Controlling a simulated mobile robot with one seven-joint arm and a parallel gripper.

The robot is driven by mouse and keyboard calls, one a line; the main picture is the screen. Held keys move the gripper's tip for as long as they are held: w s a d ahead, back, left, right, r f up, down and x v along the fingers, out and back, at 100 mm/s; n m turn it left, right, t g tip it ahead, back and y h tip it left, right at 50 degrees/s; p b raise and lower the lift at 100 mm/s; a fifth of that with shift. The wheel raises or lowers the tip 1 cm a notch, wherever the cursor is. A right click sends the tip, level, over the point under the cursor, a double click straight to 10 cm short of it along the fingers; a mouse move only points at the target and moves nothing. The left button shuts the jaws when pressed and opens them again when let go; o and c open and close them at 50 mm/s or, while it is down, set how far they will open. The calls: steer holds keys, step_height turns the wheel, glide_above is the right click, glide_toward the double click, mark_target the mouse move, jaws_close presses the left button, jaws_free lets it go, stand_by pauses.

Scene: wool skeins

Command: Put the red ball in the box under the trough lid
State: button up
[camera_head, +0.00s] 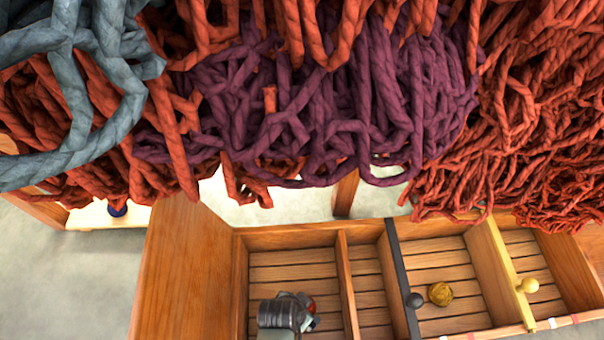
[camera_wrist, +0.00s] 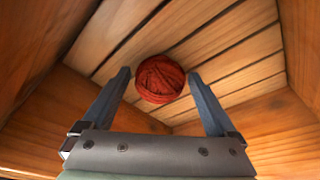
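The red ball (camera_wrist: 160,79), a wound ball of wool, lies on the slatted floor of a wooden trough compartment in the wrist view. In the head view only a sliver of it (camera_head: 311,307) shows beside my gripper (camera_head: 306,314), which reaches down into the left compartment of the trough (camera_head: 290,238). In the wrist view my gripper (camera_wrist: 158,76) is open, its fingers spread on either side of the ball. Gaps appear between ball and fingers. I cannot make out which part is the trough lid or the box under it.
A yellow ball (camera_head: 440,294) lies in a compartment to the right, between a dark divider with a knob (camera_head: 402,280) and a yellow divider with a knob (camera_head: 510,272). A wooden panel (camera_head: 185,270) stands at left. Thick red, purple and grey skeins (camera_head: 330,100) hang above.

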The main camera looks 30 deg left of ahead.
steer(key=shift+o, duration=0.2)
steer(key=p+v, duration=0.8)
steer(key=v, duration=0.4)
steer(key=shift+w+r+p, duration=0.1)
steer(key=shift+r+p, duration=0.1)
steer(key=shift+p, duration=0.1)
